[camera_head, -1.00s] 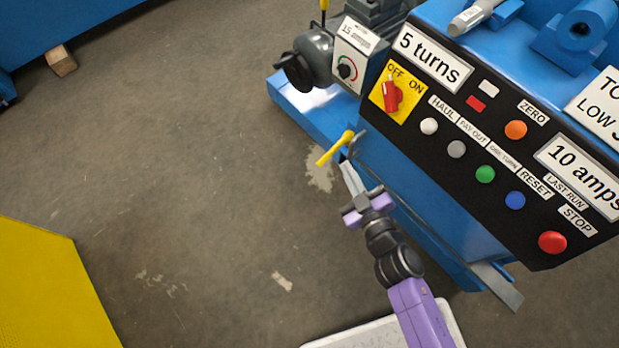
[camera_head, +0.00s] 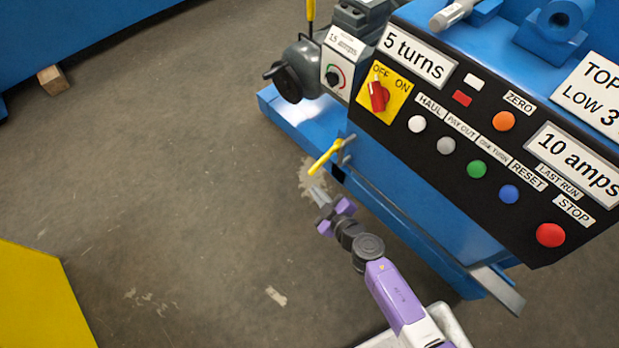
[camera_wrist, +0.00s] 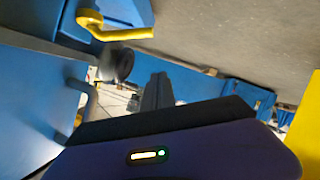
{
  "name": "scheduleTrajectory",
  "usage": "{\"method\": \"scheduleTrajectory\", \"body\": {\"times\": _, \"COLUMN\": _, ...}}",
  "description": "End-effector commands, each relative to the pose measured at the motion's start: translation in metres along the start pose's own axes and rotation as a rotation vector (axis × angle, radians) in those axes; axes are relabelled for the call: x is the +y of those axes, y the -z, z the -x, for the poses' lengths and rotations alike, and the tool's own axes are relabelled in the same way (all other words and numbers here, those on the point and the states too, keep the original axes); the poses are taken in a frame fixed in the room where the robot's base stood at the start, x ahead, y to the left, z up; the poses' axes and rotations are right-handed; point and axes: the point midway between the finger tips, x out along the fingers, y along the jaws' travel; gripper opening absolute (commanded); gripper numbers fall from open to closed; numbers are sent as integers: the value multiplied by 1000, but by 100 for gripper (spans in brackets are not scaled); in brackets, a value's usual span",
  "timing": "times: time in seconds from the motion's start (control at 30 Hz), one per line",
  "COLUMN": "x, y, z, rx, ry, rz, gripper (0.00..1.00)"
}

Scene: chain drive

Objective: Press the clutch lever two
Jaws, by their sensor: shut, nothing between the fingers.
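The clutch lever, a yellow handle (camera_head: 325,157), sticks out from the blue machine's left side, below the black control panel. It also shows at the upper left of the wrist view (camera_wrist: 122,33), with its bent end on the blue body. My gripper (camera_head: 317,192) is just below the lever in the head view, shut and empty, and a small gap shows between its tips and the yellow handle. In the wrist view the closed fingers (camera_wrist: 158,90) point forward, to the lower right of the lever. No contact is visible.
The control panel (camera_head: 440,180) carries several buttons, a red OFF/ON switch (camera_head: 377,96) and signs. A grey motor (camera_head: 300,72) sits behind the lever. A blue ledge with a metal plate (camera_head: 500,288) juts out low. Concrete floor is open at left; a yellow block (camera_head: 40,300) stands lower left.

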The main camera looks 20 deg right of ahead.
Motion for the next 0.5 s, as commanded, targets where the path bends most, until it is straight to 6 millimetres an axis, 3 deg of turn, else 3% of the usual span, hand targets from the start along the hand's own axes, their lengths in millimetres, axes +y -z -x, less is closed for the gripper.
{"method": "scheduleTrajectory", "body": {"times": 0.17, "x": 0, "y": -1, "z": -14, "rx": 2, "ry": -1, "rz": 2, "gripper": 0}}
{"method": "scheduleTrajectory", "body": {"times": 0.5, "x": -1, "y": -2, "z": -79, "rx": 3, "ry": -2, "rz": 3, "gripper": 0}}
